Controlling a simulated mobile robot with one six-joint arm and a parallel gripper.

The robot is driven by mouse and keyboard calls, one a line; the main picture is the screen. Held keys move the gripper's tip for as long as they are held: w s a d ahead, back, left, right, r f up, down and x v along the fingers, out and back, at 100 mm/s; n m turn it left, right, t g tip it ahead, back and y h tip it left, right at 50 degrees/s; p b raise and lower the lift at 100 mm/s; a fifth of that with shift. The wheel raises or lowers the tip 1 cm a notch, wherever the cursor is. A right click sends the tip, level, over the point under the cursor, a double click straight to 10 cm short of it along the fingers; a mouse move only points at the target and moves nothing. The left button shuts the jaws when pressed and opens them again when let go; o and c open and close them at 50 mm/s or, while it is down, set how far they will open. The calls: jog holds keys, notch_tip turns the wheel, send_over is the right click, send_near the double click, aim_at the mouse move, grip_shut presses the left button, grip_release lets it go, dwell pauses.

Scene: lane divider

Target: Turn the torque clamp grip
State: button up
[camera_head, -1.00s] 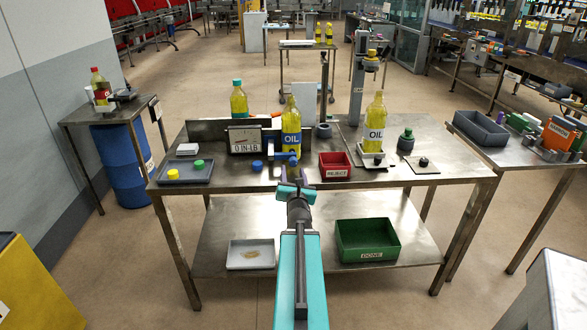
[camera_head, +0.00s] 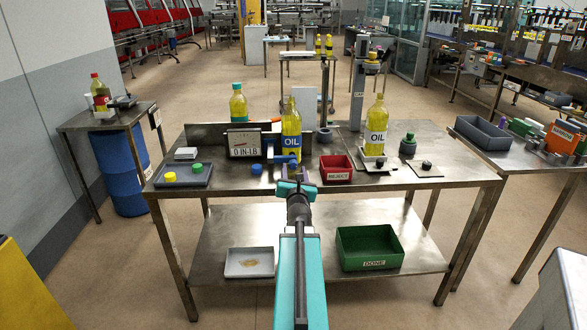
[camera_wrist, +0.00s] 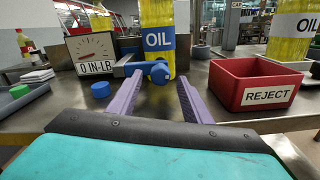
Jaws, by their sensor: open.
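The torque clamp grip (camera_wrist: 150,70) is a blue, rounded bar lying sideways in front of the yellow OIL bottle (camera_wrist: 158,20) in the wrist view. In the head view the bottle (camera_head: 291,125) stands on the bench and the grip (camera_head: 284,159) shows just behind my gripper. The dial gauge (camera_wrist: 95,52) left of the grip reads 0 IN-LB. My gripper (camera_wrist: 150,90) is open and empty. Its two purple fingers point at the grip from the near side, roughly astride it in the picture. I cannot tell whether they touch it.
A red REJECT bin (camera_wrist: 252,93) stands close to the right of the fingers. A loose blue cap (camera_wrist: 101,89) lies to the left. A grey tray with caps (camera_head: 183,175) sits at the bench's left. A green DONE bin (camera_head: 370,246) is on the lower shelf.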

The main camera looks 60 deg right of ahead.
aim_at(293, 167)
jog(key=shift+p+x, duration=0.3)
jog(key=shift+x, duration=1.65)
jog(key=c, duration=1.1)
